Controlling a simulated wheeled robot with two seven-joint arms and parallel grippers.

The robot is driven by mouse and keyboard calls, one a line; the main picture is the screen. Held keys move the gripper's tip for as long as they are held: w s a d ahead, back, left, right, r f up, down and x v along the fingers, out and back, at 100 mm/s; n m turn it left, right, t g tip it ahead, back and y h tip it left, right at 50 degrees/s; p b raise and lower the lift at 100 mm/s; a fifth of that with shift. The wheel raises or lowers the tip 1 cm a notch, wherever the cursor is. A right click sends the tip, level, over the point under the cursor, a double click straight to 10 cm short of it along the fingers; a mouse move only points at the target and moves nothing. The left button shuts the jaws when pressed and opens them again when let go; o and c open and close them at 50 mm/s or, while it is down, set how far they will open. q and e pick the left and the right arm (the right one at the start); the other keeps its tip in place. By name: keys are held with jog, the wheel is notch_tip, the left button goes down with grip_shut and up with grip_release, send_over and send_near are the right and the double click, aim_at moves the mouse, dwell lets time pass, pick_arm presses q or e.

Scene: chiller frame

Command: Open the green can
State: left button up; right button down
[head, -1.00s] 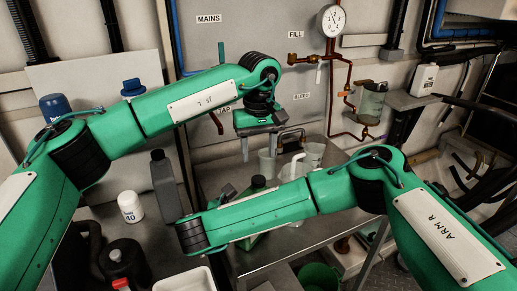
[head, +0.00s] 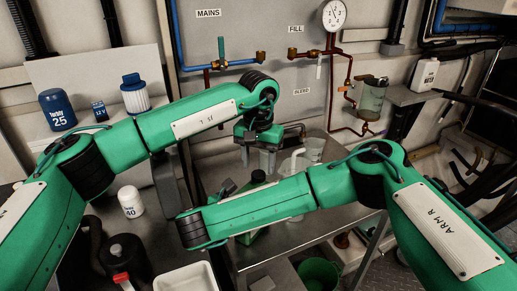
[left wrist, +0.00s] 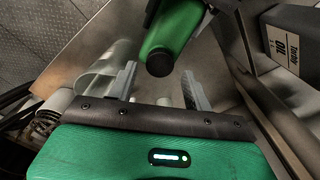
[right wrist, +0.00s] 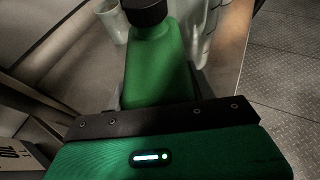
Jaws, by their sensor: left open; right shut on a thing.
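My right gripper (right wrist: 160,94) is shut on the can's green body (right wrist: 158,65), with the black cap (right wrist: 146,12) at the top of the right wrist view. My left gripper (head: 259,157) is open and points down above the can. In the left wrist view my left fingers (left wrist: 158,88) are apart and empty. The cap (left wrist: 160,62) appears between and beyond the fingertips, not visibly touched.
Clear beakers (head: 312,150) and a white-handled jug (head: 296,165) stand close behind the can. A white tray (head: 186,279) is in front. Pipes and valves line the back wall.

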aim_at(258, 176)
pick_arm(q)
jog(key=shift+f, duration=1.45)
